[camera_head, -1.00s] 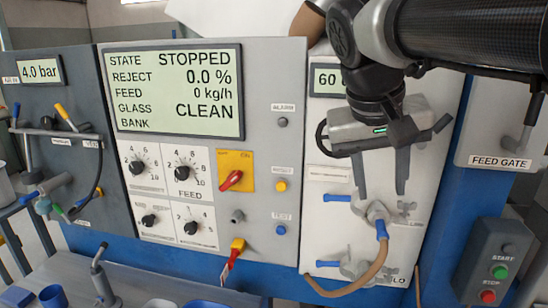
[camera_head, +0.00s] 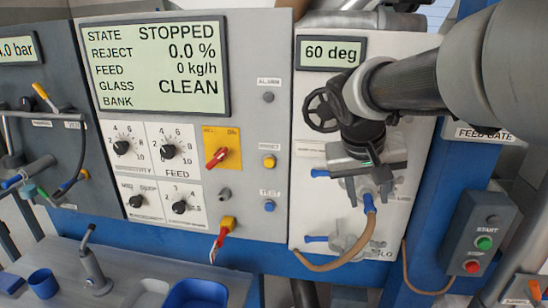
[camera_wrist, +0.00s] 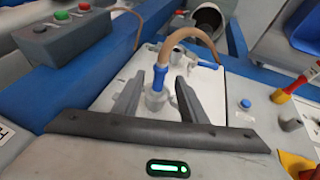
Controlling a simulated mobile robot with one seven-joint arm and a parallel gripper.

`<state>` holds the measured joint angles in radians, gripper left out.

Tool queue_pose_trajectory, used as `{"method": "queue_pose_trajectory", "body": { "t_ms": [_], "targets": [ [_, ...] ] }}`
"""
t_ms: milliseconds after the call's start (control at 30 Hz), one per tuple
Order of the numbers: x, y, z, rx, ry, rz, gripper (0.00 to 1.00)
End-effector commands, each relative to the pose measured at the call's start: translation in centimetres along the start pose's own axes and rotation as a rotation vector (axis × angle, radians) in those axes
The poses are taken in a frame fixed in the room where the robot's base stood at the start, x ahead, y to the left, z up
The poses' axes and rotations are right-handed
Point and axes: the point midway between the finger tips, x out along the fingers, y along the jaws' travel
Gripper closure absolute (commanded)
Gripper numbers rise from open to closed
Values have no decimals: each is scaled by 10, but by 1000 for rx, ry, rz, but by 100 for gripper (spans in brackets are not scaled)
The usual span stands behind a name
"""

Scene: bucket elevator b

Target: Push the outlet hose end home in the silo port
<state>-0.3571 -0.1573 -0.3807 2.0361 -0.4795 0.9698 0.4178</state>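The blue hose end (camera_head: 369,203) of the tan hose (camera_head: 350,258) sits at the upper grey fitting (camera_head: 358,187) on the white panel. In the wrist view the blue end (camera_wrist: 160,76) stands at its grey fitting (camera_wrist: 155,101); how deeply it is seated I cannot tell. My gripper (camera_head: 369,193) is in front of the upper fitting. In the wrist view my gripper (camera_wrist: 161,78) is open, with a finger on each side of the fitting and hose end. A lower grey fitting (camera_head: 345,244), with a partly readable label ending in "LO", is below.
Blue lever handles (camera_head: 318,239) stick out left of the fittings. The tan hose bends down and left along the panel. A start/stop box (camera_head: 484,243) is at right. A red-and-yellow switch handle (camera_head: 226,228) stands left of the white panel.

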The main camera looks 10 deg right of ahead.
Motion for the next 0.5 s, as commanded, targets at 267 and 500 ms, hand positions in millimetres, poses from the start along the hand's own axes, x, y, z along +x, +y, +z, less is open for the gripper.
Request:
{"method": "queue_pose_trajectory", "body": {
  "t_ms": [267, 500],
  "targets": [
    [29, 0, 0, 0, -1, 0, 62],
    [32, 0, 0, 0, 1, 0, 62]
  ]
}}
